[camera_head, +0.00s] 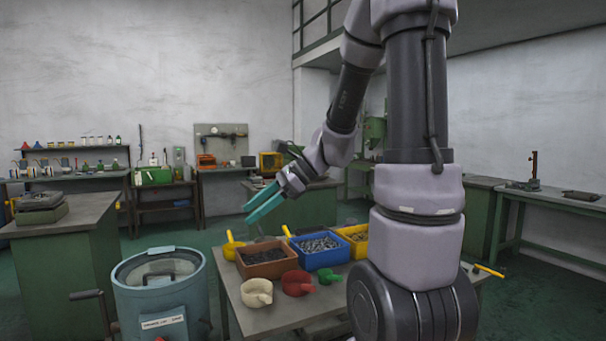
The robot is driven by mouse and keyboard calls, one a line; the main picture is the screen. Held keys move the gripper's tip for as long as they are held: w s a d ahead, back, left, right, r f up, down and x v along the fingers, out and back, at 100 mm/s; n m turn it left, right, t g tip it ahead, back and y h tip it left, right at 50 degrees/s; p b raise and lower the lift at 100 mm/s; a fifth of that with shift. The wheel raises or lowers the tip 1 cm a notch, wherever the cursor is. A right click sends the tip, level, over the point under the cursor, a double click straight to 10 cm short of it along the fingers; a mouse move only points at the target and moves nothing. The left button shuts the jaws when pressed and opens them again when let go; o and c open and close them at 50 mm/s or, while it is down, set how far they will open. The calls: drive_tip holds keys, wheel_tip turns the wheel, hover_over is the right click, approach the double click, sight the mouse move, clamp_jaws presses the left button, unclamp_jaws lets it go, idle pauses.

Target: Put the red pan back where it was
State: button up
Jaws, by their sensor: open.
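The red pan (297,284) sits on the near part of the table (273,319), in front of the blue bin. It stands between a cream pan (257,293) and a small green scoop (328,277). My gripper (258,208), with teal fingers, is in the air above and behind the bins, to the upper left of the red pan in the picture. It is open, with nothing seen between the fingers, and it is well apart from the red pan.
On the table stand a brown bin (266,270), a blue bin (320,260) and a yellow bin (357,249), all filled with small parts. A blue drum (165,310) stands left of the table. My arm hides the table's right part.

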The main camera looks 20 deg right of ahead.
drive_tip(key=s+d+r+n+t+h, duration=0.2)
drive_tip(key=s+d+r+n+h, duration=0.1)
drive_tip(key=s+n, duration=0.3)
drive_tip(key=s+d+r+n+t+h, duration=0.2)
drive_tip(key=s+r+n+h, duration=0.3)
drive_tip(key=n, duration=0.3)
drive_tip(key=shift+s+d+r+n, duration=0.3)
drive_tip(key=shift+s+d+r, duration=0.1)
drive_tip(key=shift+d+r, duration=0.4)
drive_tip(key=shift+d+f, duration=0.1)
